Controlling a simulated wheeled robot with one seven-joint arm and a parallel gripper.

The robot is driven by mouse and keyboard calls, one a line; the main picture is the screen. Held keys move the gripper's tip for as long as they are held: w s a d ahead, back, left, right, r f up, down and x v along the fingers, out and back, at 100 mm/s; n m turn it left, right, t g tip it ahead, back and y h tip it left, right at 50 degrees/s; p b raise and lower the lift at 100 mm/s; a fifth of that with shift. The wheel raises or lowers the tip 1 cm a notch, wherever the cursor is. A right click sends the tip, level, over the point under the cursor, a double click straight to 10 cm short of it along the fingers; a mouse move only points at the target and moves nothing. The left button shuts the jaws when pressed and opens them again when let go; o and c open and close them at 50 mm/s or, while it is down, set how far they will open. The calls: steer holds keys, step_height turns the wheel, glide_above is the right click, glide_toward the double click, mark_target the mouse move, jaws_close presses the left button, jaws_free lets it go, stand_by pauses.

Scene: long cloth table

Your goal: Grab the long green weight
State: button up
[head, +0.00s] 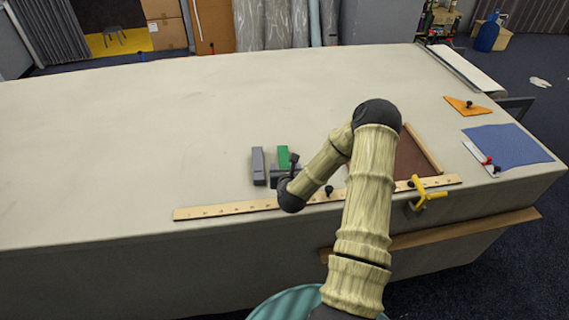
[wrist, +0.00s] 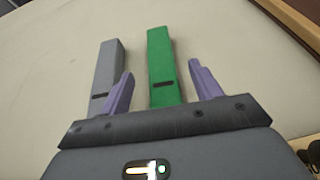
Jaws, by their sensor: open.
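The long green weight (wrist: 162,62) is a green bar with a dark slot near its near end. In the wrist view it lies on the cloth between the two purple fingers of my gripper (wrist: 157,85). The gripper is open, with a gap on each side of the bar. In the head view the green weight (head: 283,157) shows just beyond my gripper (head: 287,170), and its near part is hidden. A grey bar (wrist: 107,75) of similar shape lies to its left, close to the left finger. It also shows in the head view (head: 258,166).
A wooden ruler (head: 230,208) lies along the table's front edge. A brown board (head: 412,160) with a wooden edge is to the right, partly behind my arm. A yellow tool (head: 426,193), a blue cloth (head: 508,145) and an orange triangle (head: 468,107) lie farther right. The table's left is clear.

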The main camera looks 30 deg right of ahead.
mark_target(284, 160)
steer(key=shift+p+x, duration=0.65)
steer(key=shift+x, duration=1.5)
steer(key=shift+s, duration=0.1)
steer(key=shift+c, duration=0.2)
jaws_close()
steer(key=shift+r, duration=0.1)
